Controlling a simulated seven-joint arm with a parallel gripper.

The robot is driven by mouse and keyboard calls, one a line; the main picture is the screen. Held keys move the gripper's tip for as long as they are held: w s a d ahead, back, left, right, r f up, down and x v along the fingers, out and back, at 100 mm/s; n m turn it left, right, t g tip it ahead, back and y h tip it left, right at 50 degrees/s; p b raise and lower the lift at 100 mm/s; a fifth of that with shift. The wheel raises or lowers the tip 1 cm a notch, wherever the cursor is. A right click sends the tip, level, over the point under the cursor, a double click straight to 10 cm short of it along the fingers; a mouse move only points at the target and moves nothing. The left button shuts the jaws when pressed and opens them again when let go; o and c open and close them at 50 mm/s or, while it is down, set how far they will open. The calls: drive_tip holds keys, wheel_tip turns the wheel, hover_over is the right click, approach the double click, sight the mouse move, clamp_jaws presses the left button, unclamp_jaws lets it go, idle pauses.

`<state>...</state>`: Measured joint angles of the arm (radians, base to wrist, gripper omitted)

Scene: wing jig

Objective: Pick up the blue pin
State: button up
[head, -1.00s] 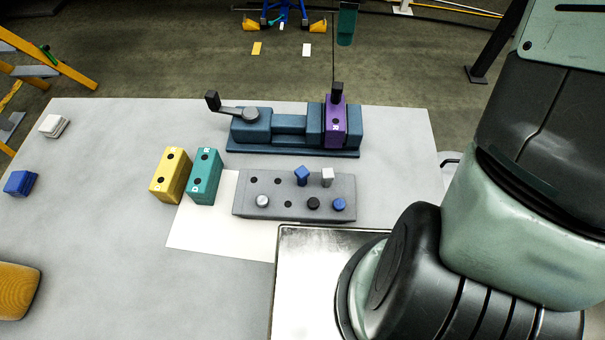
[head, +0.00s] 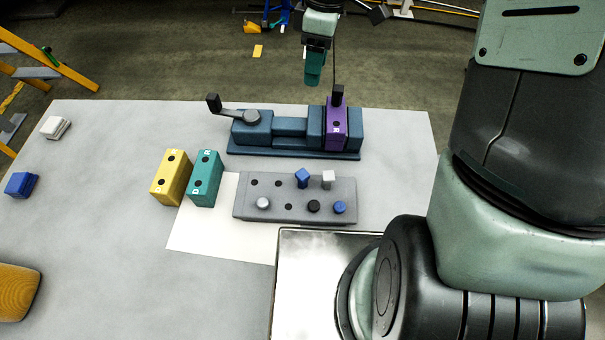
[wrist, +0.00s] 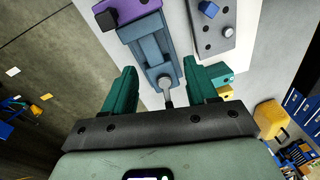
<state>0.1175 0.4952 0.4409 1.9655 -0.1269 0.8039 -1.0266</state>
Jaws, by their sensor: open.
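A grey pin block (head: 275,208) with several holes lies in the middle of the table. A blue pin with an angular head (head: 302,177) stands in its back row, and a blue pin with a rounder head (head: 339,208) stands in its front row. The angular blue one also shows at the top of the wrist view (wrist: 209,9). My gripper (head: 313,78) is above the far table edge, behind the block and apart from both pins. In the wrist view its teal fingers (wrist: 160,70) are spread with nothing between them.
A blue vise (head: 275,139) with a crank handle (head: 230,107) holds a purple block (head: 336,128) behind the pin block. Yellow (head: 170,178) and teal (head: 205,179) blocks stand left. The table's left is mostly clear.

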drive_tip(key=s+a+f+m, duration=0.3)
drive_tip(key=s+a+f, duration=0.2)
drive_tip(key=s+f, duration=0.3)
drive_tip(key=m+t, duration=0.1)
drive_tip(key=m, duration=0.3)
hover_over(302, 174)
drive_tip(key=shift+w+a+f+h, duration=0.15)
drive_tip(key=shift+f+h, duration=0.05)
drive_tip(key=shift+f, duration=0.2)
drive_tip(key=shift+w+a+f+h, duration=0.1)
drive_tip(key=shift+f+h, duration=0.1)
drive_tip(key=shift+f, duration=0.15)
drive_tip(key=shift+s+d+f+m, duration=0.2)
drive_tip(key=shift+d+m, duration=0.1)
drive_tip(key=shift+d, duration=0.15)
wheel_tip(302, 174, down, 4)
drive_tip(key=shift+f, duration=0.2)
drive_tip(key=shift+a+f, duration=0.15)
drive_tip(key=shift+f, duration=2.9)
drive_tip(key=shift+c, duration=0.3)
drive_tip(key=c, duration=1)
drive_tip(key=shift+r, duration=0.1)
